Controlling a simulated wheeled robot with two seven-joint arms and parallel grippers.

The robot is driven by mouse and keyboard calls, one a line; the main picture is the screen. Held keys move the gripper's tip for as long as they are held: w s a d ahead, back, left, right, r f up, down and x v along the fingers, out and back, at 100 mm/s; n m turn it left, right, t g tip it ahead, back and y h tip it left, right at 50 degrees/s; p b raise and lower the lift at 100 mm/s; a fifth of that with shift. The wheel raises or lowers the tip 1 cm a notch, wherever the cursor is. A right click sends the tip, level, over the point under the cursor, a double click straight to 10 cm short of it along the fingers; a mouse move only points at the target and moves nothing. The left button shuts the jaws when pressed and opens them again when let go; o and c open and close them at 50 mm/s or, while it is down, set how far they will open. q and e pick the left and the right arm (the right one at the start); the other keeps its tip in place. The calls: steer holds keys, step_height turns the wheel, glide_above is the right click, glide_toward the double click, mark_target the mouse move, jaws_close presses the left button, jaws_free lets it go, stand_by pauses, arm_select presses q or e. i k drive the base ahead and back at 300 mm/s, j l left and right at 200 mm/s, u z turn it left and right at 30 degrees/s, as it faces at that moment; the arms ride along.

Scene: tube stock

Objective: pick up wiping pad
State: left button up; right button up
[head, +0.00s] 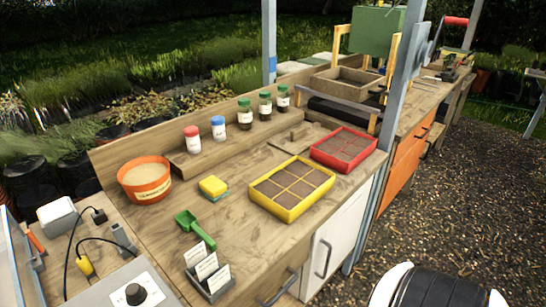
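The wiping pad (213,186) looks like a small yellow block with a teal underside. It lies on the wooden bench top (165,222) in the head view, left of centre. It sits between the orange tub and the yellow seed tray, apart from both. Nothing covers it. Neither my left nor my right gripper shows in this view.
An orange tub (146,189) stands left of the pad and a yellow compartment tray (283,210) to its right. A green scoop (190,224) and a label holder (218,288) lie in front. Jars stand on a raised shelf (236,146) behind. A red tray (367,161) is farther right.

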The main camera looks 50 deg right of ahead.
mark_target(213, 188)
steer(key=i+l+z, duration=0.1)
steer(key=z, duration=0.95)
